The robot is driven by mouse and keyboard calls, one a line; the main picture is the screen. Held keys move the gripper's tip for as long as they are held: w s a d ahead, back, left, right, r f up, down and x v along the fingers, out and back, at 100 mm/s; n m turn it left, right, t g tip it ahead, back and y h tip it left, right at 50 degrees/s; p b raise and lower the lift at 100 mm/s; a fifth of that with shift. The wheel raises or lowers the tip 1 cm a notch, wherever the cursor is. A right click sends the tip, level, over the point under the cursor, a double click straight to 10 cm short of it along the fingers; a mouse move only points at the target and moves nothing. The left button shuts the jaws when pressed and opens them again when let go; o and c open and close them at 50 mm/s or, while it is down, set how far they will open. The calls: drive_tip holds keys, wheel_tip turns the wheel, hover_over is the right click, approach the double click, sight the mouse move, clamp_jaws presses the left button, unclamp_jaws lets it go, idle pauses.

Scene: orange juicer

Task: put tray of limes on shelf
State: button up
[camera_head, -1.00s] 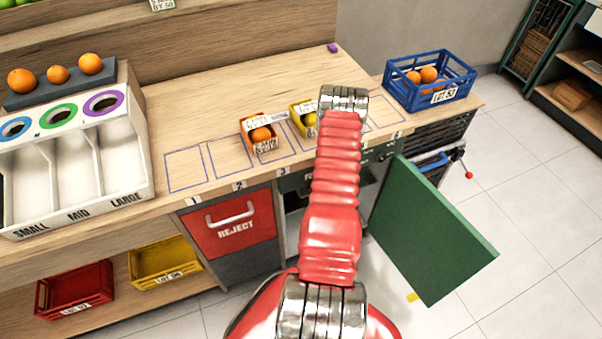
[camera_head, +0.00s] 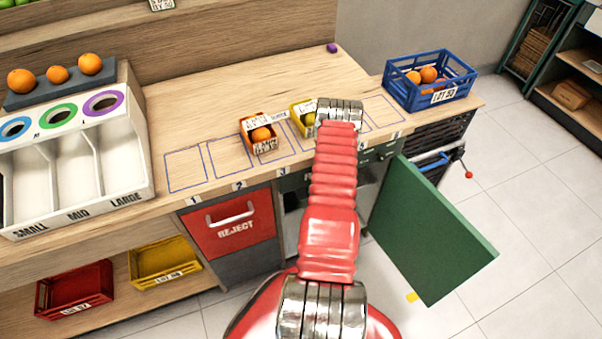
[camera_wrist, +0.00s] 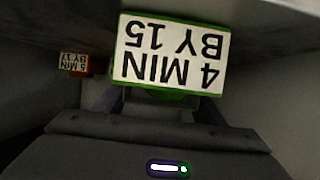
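In the wrist view a green-edged card (camera_wrist: 172,52) reading "4 MIN BY 15" hangs upside down close to the camera. A bit of green, perhaps the lime tray (camera_wrist: 160,95), shows under it; no limes can be made out. The two dark fingers of my gripper (camera_wrist: 158,108) stand apart, one to each side below the card. The card hides what is between them, so a hold cannot be confirmed. In the head view my red arm covers the gripper, which is out of sight beyond the counter edge. Several limes (camera_head: 22,3) show at the top left.
A green door (camera_head: 428,232) stands open right of my arm. A second card (camera_wrist: 74,62) shows left in the wrist view. Marked squares 1 and 2 are bare.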

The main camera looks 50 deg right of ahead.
drive_tip(key=o, duration=0.4)
drive_tip(key=shift+o, duration=0.2)
drive_tip(key=shift+r, duration=0.15)
drive_tip(key=v, duration=1.2)
idle(0.5)
drive_tip(key=shift+s, duration=0.1)
